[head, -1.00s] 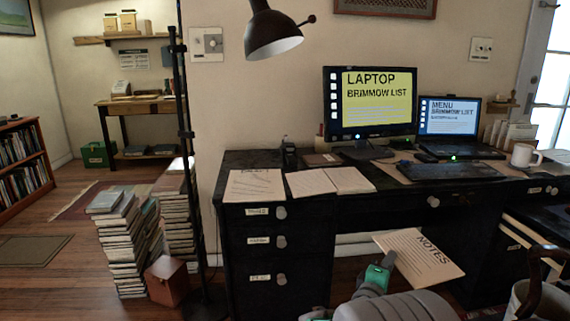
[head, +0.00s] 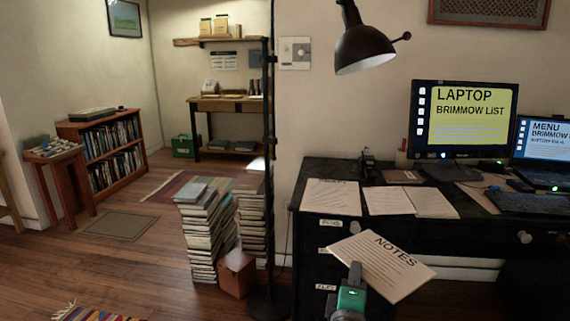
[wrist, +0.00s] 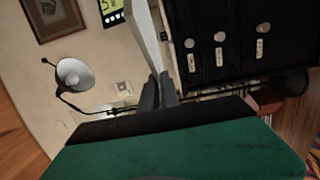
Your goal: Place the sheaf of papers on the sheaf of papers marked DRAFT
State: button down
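A sheaf of papers marked NOTES (head: 383,266) is held in front of the desk's left drawers, tilted, with its face showing. My gripper (head: 355,270) is shut on its lower left edge. In the wrist view the dark fingers (wrist: 157,92) are close together on the sheaf, which shows as a pale strip (wrist: 147,40). On the desk's left end lies a single sheaf (head: 331,197) with a heading at its top edge, too small to read surely; no other view shows the word DRAFT. To its right lie two pale pages (head: 410,202) side by side.
The black desk (head: 310,166) carries a yellow-screened monitor (head: 462,118), a laptop (head: 543,140) and a keyboard (head: 528,201). A lamp (head: 364,48) hangs above. Book stacks (head: 205,235), a brown box (head: 236,274) and a dark pole (head: 270,150) stand left of the desk. Floor farther left is mostly open.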

notch_tip(320, 180, up, 17)
jog(key=w+p, duration=0.2)
jog(key=p, duration=2.4)
jog(key=shift+f+p, duration=0.2)
jog(key=shift+p, duration=0.2)
